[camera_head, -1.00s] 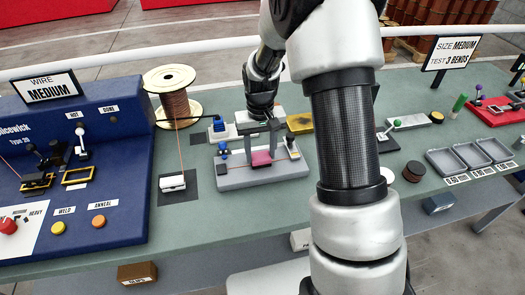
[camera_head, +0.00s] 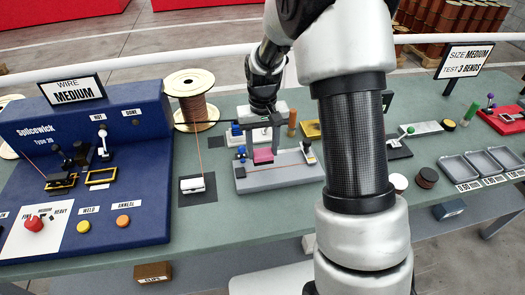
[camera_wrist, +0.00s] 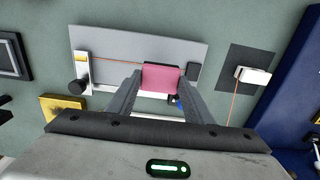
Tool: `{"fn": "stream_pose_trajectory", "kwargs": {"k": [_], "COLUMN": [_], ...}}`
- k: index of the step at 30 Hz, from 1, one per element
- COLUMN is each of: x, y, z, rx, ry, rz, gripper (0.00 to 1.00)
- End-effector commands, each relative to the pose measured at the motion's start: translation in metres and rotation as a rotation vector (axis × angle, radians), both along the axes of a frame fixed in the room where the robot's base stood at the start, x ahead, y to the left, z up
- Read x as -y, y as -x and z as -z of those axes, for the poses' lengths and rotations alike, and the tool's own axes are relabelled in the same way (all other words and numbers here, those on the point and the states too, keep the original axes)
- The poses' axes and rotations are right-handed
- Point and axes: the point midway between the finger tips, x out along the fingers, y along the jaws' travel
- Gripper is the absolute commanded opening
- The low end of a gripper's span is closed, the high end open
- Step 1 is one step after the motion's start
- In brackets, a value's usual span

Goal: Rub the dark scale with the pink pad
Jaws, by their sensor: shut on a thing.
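The pink pad (camera_head: 263,156) is between the fingers of my gripper (camera_head: 262,146), which is shut on it. In the wrist view the pad (camera_wrist: 161,76) sits across a thin copper-coloured wire over a grey plate (camera_wrist: 140,36). The wire (camera_wrist: 112,58) runs from a pale clamp (camera_wrist: 82,62) at left towards a dark block (camera_wrist: 193,71) at right, close beside the pad. The pad hides part of the wire, and contact cannot be told. I cannot make out the dark scale on the visible wire.
A wire spool (camera_head: 190,100) stands behind a white block (camera_head: 192,185) on a dark mat. The blue splicing machine (camera_head: 120,160) is at left. An upright orange cylinder (camera_head: 292,122) and a yellow block (camera_head: 311,130) stand behind the grey fixture. Grey trays (camera_head: 480,165) are at right.

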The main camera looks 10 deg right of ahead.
Motion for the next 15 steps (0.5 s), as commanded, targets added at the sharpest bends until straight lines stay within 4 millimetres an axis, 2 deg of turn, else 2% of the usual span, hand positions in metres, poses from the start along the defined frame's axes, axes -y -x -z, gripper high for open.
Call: {"fn": "stream_pose_trajectory", "kwargs": {"k": [1, 9, 15], "x": [0.000, 0.001, 0.001], "y": [-0.001, -0.001, -0.001], "z": [-0.009, -0.032, -0.038], "rx": [0.001, 0.002, 0.001], "ry": [0.000, 0.000, 0.000], "rz": [0.000, 0.000, 0.000], "gripper": [0.25, 0.25, 0.25]}}
